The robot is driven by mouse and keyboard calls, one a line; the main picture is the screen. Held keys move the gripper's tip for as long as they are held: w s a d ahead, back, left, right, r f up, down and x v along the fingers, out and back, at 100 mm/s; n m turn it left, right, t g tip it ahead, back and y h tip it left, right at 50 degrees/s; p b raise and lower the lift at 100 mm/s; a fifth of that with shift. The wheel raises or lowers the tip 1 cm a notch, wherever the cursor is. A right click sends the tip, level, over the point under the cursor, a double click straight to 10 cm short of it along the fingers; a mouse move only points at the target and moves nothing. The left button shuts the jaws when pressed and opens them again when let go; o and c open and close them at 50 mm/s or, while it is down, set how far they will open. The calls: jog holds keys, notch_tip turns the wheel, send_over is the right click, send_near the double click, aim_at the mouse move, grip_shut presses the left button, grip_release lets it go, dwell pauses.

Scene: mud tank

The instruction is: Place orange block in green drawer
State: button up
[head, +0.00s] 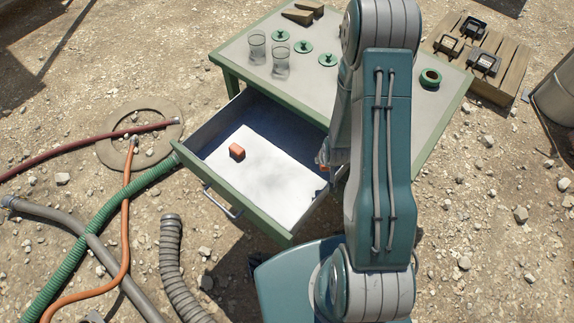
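The orange block (237,151) lies on the pale bottom of the green drawer (232,199), towards its left side. The drawer is pulled out from the green-framed table (426,122) and stands wide open. My arm rises in front of the table and covers the drawer's right end. Only a small part of my gripper (322,177) shows past the arm's left edge, over the right part of the drawer. It is apart from the block, to its right. Its fingers are mostly hidden, so I cannot tell whether they are open.
Two clear glasses (257,47) and several green-handled discs (303,46) stand on the tabletop, with a green ring (430,78) at right. Brown wedges (298,15) lie at the back. Hoses (110,238) cross the stony ground at left. A wooden pallet (490,60) and metal drum (556,92) are at right.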

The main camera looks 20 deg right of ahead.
aim_at(292, 172)
jog(key=w+a+f, duration=0.1)
jog(key=a+f, duration=0.1)
jog(key=w+a+f, duration=0.1)
jog(key=a+f, duration=0.1)
jog(key=a, duration=0.1)
jog(key=w+a+f, duration=0.2)
jog(key=a, duration=0.1)
jog(key=shift+f, duration=0.3)
jog(key=shift+w+a+f, duration=0.2)
jog(key=shift+a+f, duration=0.2)
jog(key=shift+f, duration=0.15)
jog(key=shift+w+a+f, duration=0.1)
jog(key=shift+a+f, duration=0.05)
jog(key=shift+f, duration=0.75)
jog(key=shift+w+a+f, duration=0.1)
jog(key=shift+f, duration=0.8)
jog(key=o, duration=1.2)
jog(key=shift+f, duration=0.1)
